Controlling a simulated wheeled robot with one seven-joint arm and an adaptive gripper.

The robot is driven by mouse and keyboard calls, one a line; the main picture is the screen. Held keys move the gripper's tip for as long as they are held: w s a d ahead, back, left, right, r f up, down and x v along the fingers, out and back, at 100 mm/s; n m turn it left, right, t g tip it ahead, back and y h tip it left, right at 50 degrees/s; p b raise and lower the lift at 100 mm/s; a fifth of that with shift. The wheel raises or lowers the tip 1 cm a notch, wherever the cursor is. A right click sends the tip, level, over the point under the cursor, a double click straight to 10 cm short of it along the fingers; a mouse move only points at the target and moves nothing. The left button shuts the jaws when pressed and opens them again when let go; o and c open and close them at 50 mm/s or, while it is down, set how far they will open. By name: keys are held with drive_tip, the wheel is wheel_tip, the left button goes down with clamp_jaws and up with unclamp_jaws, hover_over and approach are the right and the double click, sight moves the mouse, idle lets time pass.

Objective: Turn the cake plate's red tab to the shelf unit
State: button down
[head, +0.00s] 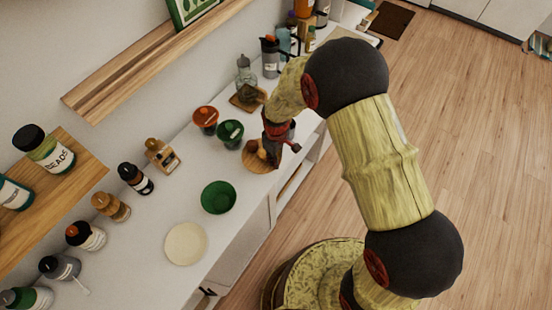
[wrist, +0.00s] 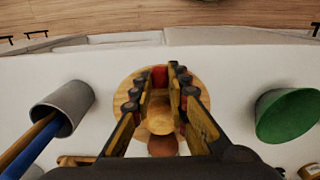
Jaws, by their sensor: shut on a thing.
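The cake plate is a round wooden board (wrist: 122,88) on the white counter, and it also shows in the head view (head: 250,163). Its red tab (wrist: 160,76) is at the rim facing the counter's front edge and the floor. My gripper (wrist: 160,78) reaches over the plate, with the tab between its fingertips, and appears shut on it. A round wooden piece (wrist: 160,122) and a darker brown ball (wrist: 163,146) show between the fingers. In the head view, my gripper (head: 270,152) hides the plate's right part and the tab. I cannot tell which furniture is the shelf unit.
A green bowl (wrist: 287,115) stands right of the plate in the wrist view. In the head view, red (head: 205,117) and green (head: 230,132) containers stand close to the plate, and wooden wall shelves (head: 150,62) hang behind.

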sight(252, 168)
drive_tip(key=shift+s+a+m, duration=0.1)
drive_tip(key=shift+a+m, duration=0.05)
drive_tip(key=shift+m, duration=0.15)
drive_tip(key=shift+s+a+m, duration=0.4)
drive_tip(key=shift+a+m, duration=0.05)
drive_tip(key=shift+m, duration=0.6)
drive_tip(key=shift+s+a+m, duration=0.35)
drive_tip(key=shift+a+m, duration=0.1)
drive_tip(key=shift+m, duration=0.6)
drive_tip(key=shift+s+a+m, duration=0.2)
drive_tip(key=shift+a+m, duration=0.4)
drive_tip(key=shift+m, duration=0.45)
drive_tip(key=shift+s+a+m, duration=0.15)
drive_tip(key=shift+a+m, duration=0.45)
drive_tip(key=shift+m, duration=0.45)
drive_tip(key=shift+a+m, duration=0.55)
drive_tip(key=shift+m, duration=0.45)
drive_tip(key=shift+a+m, duration=0.55)
drive_tip(key=shift+m, duration=0.45)
drive_tip(key=shift+w+a+m, duration=0.2)
drive_tip(key=shift+a+m, duration=0.2)
drive_tip(key=shift+m, duration=0.3)
drive_tip(key=shift+w+a+m, duration=0.15)
drive_tip(key=shift+a+m, duration=0.2)
drive_tip(key=shift+m, duration=0.35)
drive_tip(key=shift+w+a+m, duration=0.25)
drive_tip(key=shift+a+m, duration=0.2)
drive_tip(key=shift+m, duration=0.35)
drive_tip(key=shift+w+a+m, duration=0.1)
drive_tip(key=shift+m, duration=0.2)
